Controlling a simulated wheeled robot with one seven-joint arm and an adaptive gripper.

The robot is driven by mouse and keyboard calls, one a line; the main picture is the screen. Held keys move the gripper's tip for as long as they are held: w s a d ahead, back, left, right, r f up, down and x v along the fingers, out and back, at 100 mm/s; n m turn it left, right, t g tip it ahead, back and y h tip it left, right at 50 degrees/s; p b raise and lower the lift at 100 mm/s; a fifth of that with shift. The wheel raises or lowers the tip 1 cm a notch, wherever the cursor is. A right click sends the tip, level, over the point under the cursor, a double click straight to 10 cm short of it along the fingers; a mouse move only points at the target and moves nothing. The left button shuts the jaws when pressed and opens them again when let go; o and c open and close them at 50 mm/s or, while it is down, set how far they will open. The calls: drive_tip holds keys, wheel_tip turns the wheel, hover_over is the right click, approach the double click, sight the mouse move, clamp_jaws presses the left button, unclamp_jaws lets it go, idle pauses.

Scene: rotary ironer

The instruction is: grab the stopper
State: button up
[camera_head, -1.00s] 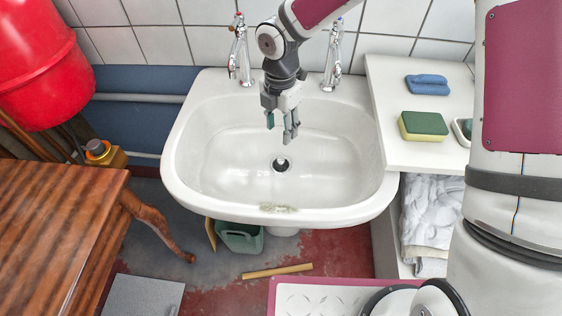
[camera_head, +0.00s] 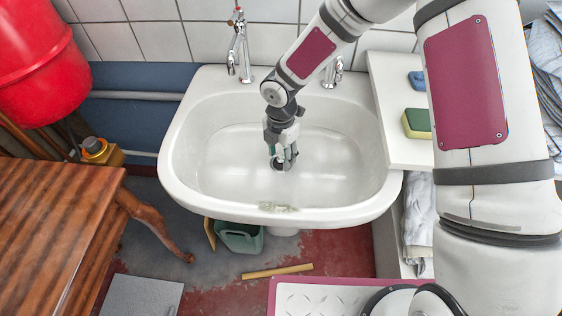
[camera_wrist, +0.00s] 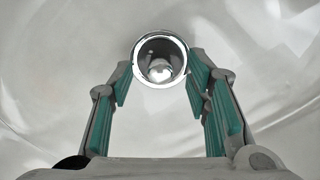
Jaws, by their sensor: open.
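The stopper shows in the wrist view as a shiny rounded metal knob (camera_wrist: 160,70) inside the chrome ring of the drain (camera_wrist: 136,58). The drain is in the floor of the white sink (camera_head: 225,165). My gripper (camera_head: 283,163) is down inside the basin, right over the drain, and hides most of the stopper in the head view. In the wrist view my gripper's green-padded fingers (camera_wrist: 160,80) are open, one on each side of the ring, with nothing held between them. Whether the fingertips touch the basin cannot be told.
Taps (camera_head: 239,48) stand at the sink's back rim. A sponge (camera_head: 416,123) and a blue cloth (camera_head: 417,80) lie on the white ledge at right. A wooden table (camera_head: 60,220) is at left. The basin around my gripper is otherwise empty.

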drive_tip(key=shift+f, duration=0.1)
drive_tip(key=shift+c, duration=0.6)
clamp_jaws()
